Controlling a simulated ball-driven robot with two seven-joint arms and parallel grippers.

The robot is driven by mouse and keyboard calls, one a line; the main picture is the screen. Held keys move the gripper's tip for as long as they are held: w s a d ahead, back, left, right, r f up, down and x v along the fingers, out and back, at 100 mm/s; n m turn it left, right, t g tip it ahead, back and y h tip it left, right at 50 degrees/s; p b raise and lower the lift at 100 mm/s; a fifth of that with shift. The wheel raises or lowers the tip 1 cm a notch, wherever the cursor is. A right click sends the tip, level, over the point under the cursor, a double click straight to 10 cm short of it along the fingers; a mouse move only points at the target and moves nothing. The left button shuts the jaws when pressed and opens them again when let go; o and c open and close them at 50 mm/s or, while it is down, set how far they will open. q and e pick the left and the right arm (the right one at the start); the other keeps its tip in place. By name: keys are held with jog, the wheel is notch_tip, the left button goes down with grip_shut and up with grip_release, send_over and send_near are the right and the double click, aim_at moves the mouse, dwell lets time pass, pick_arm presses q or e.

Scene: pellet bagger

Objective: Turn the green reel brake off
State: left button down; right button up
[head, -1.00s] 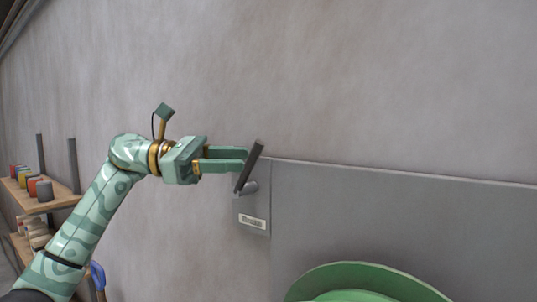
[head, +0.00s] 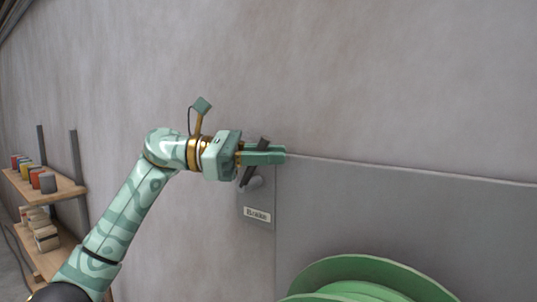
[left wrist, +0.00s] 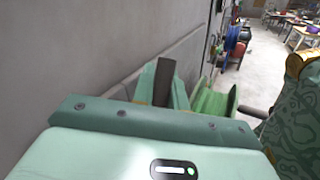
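The brake lever (head: 248,176) is a dark grey bar on a grey plate with a small white label (head: 257,214). It leans, with its top toward the right in the head view. My left gripper (head: 264,154) is at the lever's upper part, one finger on each side of it. In the left wrist view the dark lever (left wrist: 164,82) stands between the two green fingers. I cannot tell whether the fingers press on it. The green reel (head: 355,275) shows below and to the right. My right gripper is not in view.
A grey panel (head: 400,215) runs right from the brake plate along the wall. A wooden shelf (head: 62,190) with several coloured cans stands at the far left. The wall above the lever is clear.

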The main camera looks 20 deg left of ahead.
pick_arm(q)
jog(key=shift+a, duration=0.1)
jog(key=a+n+t+h+b, duration=0.1)
jog(key=h+b, duration=0.1)
jog(key=w+a+r+n+t+h+b, duration=0.1)
jog(key=a+n+b, duration=0.1)
jog(key=a+n+t+h+b, duration=0.1)
jog(key=n+h+b, duration=0.1)
jog(key=shift+w+a+r+t+h, duration=0.3)
jog(key=shift+w+a, duration=0.05)
jog(key=shift+w, duration=0.05)
jog(key=a+n+t, duration=0.1)
jog(key=n+t, duration=0.1)
jog(key=a+n+t+b, duration=0.1)
jog(key=n+t, duration=0.1)
jog(key=w+a+n+t, duration=0.1)
jog(key=n+t, duration=0.2)
jog(key=shift+h+b, duration=0.3)
jog(key=shift+a, duration=0.1)
